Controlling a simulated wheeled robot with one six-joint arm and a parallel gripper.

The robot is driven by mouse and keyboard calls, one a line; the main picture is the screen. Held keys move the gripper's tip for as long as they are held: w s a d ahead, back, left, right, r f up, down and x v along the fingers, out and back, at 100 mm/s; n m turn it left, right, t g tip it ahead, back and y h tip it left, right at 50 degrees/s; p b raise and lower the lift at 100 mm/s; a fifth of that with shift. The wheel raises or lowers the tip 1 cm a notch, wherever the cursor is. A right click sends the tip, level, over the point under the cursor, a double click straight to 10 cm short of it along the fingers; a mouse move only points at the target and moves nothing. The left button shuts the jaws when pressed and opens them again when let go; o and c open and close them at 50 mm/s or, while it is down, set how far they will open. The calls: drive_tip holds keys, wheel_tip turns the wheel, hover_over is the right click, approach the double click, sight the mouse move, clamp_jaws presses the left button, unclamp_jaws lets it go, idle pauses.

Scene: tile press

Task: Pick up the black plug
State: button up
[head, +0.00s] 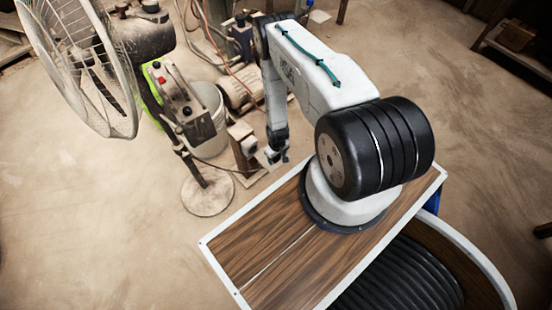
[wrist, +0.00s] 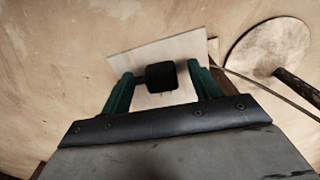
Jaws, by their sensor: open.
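The black plug (wrist: 161,76) shows in the wrist view as a dark, blocky shape over a pale board (wrist: 133,61). My gripper (wrist: 160,82) is open, with one green finger on each side of the plug. Gaps show between the plug and both fingers, and nothing is held. How far the plug is below the fingertips is hard to tell. In the head view my gripper (head: 277,156) hangs low beside the wooden bench top, and I cannot make out the plug there.
A fan (head: 85,65) stands on a round base (head: 207,193), left of my gripper. A white bucket (head: 207,122) and a motor (head: 240,90) are behind. A thin cable (wrist: 258,84) runs rightward from the board. The sandy floor at the left is clear.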

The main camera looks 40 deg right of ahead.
drive_tip(key=shift+f, duration=0.35)
drive_tip(key=c, duration=1.1)
drive_tip(key=shift+r, duration=0.1)
